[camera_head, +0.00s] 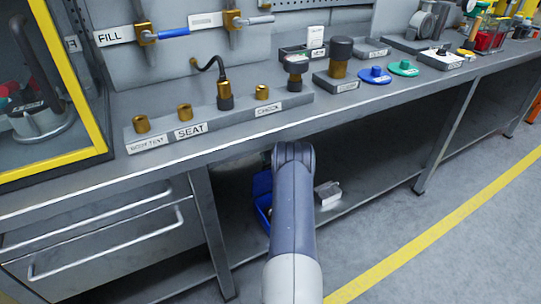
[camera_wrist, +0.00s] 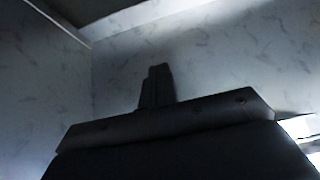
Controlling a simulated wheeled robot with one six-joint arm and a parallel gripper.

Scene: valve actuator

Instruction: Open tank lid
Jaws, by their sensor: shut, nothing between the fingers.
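A yellow-framed clear panel (camera_head: 85,92) stands at the left end of the bench in the head view; it looks like the front of the tank, and its lid is not clearly seen. Inside it, a grey fixture (camera_head: 38,122) with a dark curved part shows behind the panel. My gripper (camera_wrist: 157,72) shows in the wrist view, fingers together and empty, facing plain grey mottled surfaces. In the head view my arm reaches down in front of the bench edge, and the gripper is hidden. The gripper is well right of and below the yellow frame.
The workbench (camera_head: 345,112) carries a row of brass fittings on a grey block (camera_head: 220,118). Drawers with bar handles (camera_head: 105,240) sit below left. A blue bin (camera_head: 263,188) and a small grey block (camera_head: 328,194) lie on the lower shelf.

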